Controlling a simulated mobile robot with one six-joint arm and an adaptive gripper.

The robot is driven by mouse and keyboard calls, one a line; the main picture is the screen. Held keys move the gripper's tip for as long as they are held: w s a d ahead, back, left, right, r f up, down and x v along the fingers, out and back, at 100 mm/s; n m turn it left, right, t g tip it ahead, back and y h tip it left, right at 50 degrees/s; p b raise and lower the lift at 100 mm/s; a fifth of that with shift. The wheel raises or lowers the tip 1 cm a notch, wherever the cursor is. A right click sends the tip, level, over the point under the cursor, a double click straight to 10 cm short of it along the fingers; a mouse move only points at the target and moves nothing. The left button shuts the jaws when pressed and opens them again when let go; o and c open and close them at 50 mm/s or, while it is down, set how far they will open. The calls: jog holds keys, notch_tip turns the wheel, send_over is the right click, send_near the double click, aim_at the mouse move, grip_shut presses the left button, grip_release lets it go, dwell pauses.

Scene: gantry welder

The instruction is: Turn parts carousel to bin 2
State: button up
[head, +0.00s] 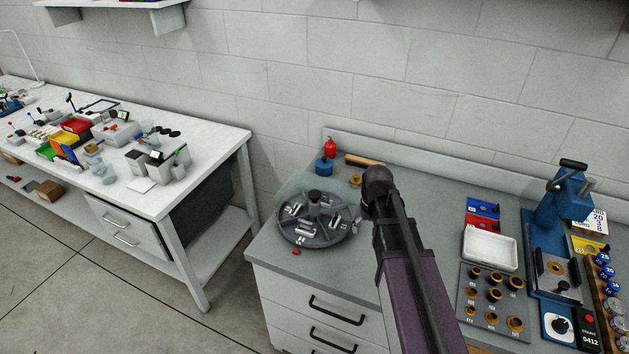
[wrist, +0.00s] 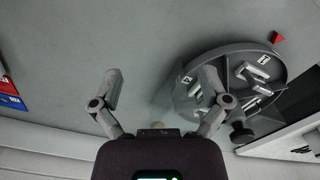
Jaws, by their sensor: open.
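The parts carousel (head: 291,232) is a round grey tray with divided bins holding metal parts. It sits near the left end of the grey bench, with a dark knob (head: 315,196) at its centre. A small red marker (head: 296,252) lies at its front edge. My gripper (wrist: 160,84) is open and empty, beside the carousel. Its right finger overlaps the carousel rim in the wrist view; contact cannot be told. In the head view my arm mostly hides the gripper.
A red bottle (head: 331,149), a blue pot (head: 324,167) and a wooden-handled tool (head: 362,160) stand behind the carousel. To the right are a white tray (head: 490,262), a holder of brass bushings (head: 467,300) and a blue press (head: 566,205). A cluttered white table (head: 215,141) stands left, across a gap.

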aim_at(315, 193)
jog(key=w+a+r+n+p, duration=0.2)
jog(key=w+a+r+p, duration=1)
jog(key=w+a, duration=0.3)
jog(key=shift+w+a+r, duration=0.2)
jog(key=shift+a+r, duration=0.5)
jog(key=shift+a, duration=0.2)
jog(key=shift+f, duration=0.1)
notch_tip(315, 193, down, 14)
jog(key=b, duration=1.3)
jog(key=shift+r+b, duration=0.25)
jog(key=shift+b, duration=0.15)
